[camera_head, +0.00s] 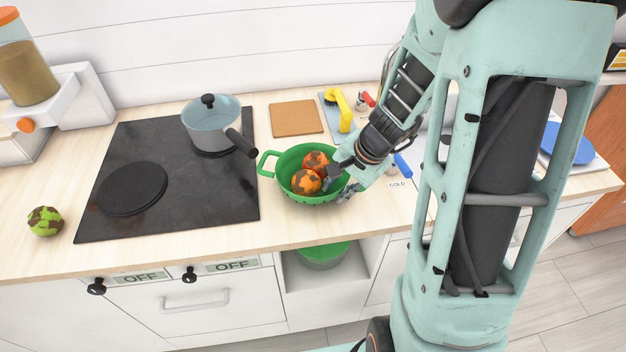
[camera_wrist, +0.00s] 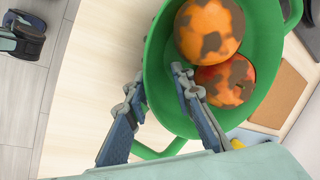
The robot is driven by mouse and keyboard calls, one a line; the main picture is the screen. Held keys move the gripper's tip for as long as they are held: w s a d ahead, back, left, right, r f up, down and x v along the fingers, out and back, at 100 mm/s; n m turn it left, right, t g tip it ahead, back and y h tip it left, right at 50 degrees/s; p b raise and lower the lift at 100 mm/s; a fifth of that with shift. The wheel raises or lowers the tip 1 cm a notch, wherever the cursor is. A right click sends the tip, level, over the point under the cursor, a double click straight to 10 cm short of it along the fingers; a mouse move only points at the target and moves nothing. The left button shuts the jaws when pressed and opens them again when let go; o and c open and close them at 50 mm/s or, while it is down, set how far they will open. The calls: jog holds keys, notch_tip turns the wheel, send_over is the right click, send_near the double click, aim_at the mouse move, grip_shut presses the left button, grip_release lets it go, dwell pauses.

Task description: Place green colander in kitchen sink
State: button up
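The green colander (camera_head: 277,180) stands on the counter just right of the stove, with two brown-blotched orange fruits (camera_head: 306,182) inside it. In the wrist view the colander (camera_wrist: 156,75) fills the upper right. My gripper (camera_head: 345,180) is at the colander's right rim. In the wrist view its fingers (camera_wrist: 157,82) straddle the colander wall, one outside and one inside, with a visible gap between them. The fingers look open. A label reading COLD (camera_head: 398,184) is on the counter right of the gripper. The sink area behind it is mostly hidden by my arm.
A black stovetop (camera_head: 185,205) with a lidded blue-grey pot (camera_head: 212,125) is to the left. A wooden board (camera_head: 297,118) and a yellow-handled item (camera_head: 343,108) lie behind the colander. A green blotched fruit (camera_head: 45,222) is at far left. An open compartment (camera_head: 350,262) is below.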

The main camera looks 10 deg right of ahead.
grip_shut()
jog(key=shift+r, duration=0.15)
